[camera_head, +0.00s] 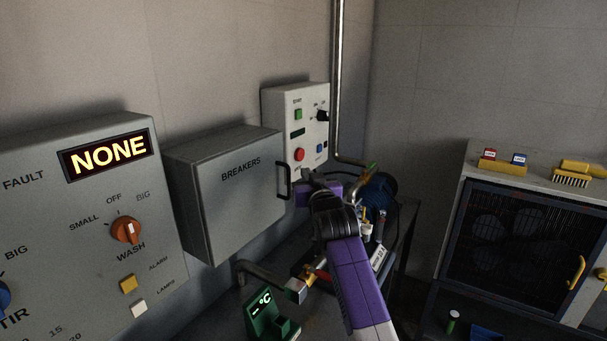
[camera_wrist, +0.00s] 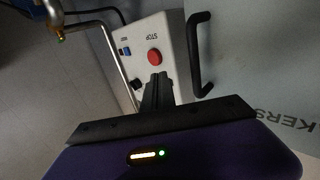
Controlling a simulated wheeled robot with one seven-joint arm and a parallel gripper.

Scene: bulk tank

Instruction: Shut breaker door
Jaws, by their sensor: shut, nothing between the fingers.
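The grey breaker box has a door (camera_head: 240,200) marked BREAKERS, left of centre in the head view. The door looks flush or nearly so; its right edge is partly hard to judge, so I cannot tell whether a small gap remains. Its black handle (camera_head: 283,181) is at the door's right edge. My gripper (camera_head: 306,176) is just right of the handle, shut and empty. In the wrist view the closed fingers (camera_wrist: 156,88) point toward the control panel, with the handle (camera_wrist: 201,55) and door (camera_wrist: 265,70) to their right, apart from them.
A control panel (camera_head: 310,105) with a red stop button is behind my gripper. A vertical pipe (camera_head: 339,80) runs beside it. The NONE fault panel (camera_head: 95,220) stands left. A green temperature gauge (camera_head: 266,315) and valve pipework (camera_head: 298,289) are below. A fan unit (camera_head: 515,250) is at right.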

